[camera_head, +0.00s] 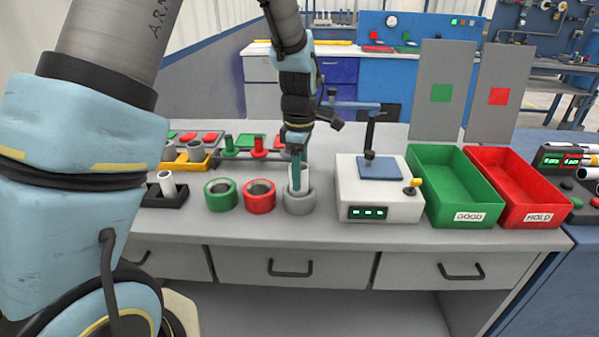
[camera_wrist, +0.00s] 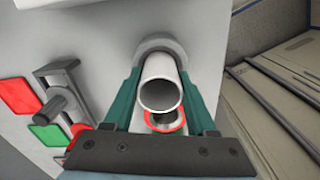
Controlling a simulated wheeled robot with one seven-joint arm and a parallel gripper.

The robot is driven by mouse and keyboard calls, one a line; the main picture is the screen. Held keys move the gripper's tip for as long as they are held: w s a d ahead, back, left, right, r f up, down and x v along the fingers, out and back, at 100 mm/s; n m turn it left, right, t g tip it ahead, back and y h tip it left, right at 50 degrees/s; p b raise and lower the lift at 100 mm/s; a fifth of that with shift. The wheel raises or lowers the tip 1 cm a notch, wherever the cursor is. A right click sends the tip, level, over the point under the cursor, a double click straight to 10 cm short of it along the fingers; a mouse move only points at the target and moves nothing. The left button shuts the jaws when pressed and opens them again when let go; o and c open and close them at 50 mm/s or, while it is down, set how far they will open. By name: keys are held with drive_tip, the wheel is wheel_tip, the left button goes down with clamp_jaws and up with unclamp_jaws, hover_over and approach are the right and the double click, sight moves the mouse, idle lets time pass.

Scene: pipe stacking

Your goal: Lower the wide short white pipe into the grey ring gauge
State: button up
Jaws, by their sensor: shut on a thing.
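My gripper (camera_head: 296,186) points down and is shut on the wide short white pipe (camera_head: 305,176). In the wrist view the pipe (camera_wrist: 160,82) sits between my two teal fingers, with its open end toward the camera. The grey ring gauge (camera_head: 299,206) stands at the right end of the ring row, directly under my gripper. In the wrist view the ring (camera_wrist: 172,47) shows around the pipe's far end. The pipe's lower end is hidden by the ring and finger, so I cannot tell how deep it is.
A red ring (camera_head: 259,203) stands close left of the grey ring, and a green ring (camera_head: 221,203) beyond it. A grey-white instrument box (camera_head: 375,208) is close on the right. A green bin (camera_head: 455,197) and a red bin (camera_head: 516,200) stand farther right.

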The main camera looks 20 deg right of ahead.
drive_tip(key=shift+f, duration=0.15)
drive_tip(key=o, duration=1.4)
drive_tip(key=shift+o, duration=0.2)
wheel_tip(320, 180, up, 11)
drive_tip(key=shift+f+b, duration=0.1)
drive_tip(key=shift+b, duration=0.65)
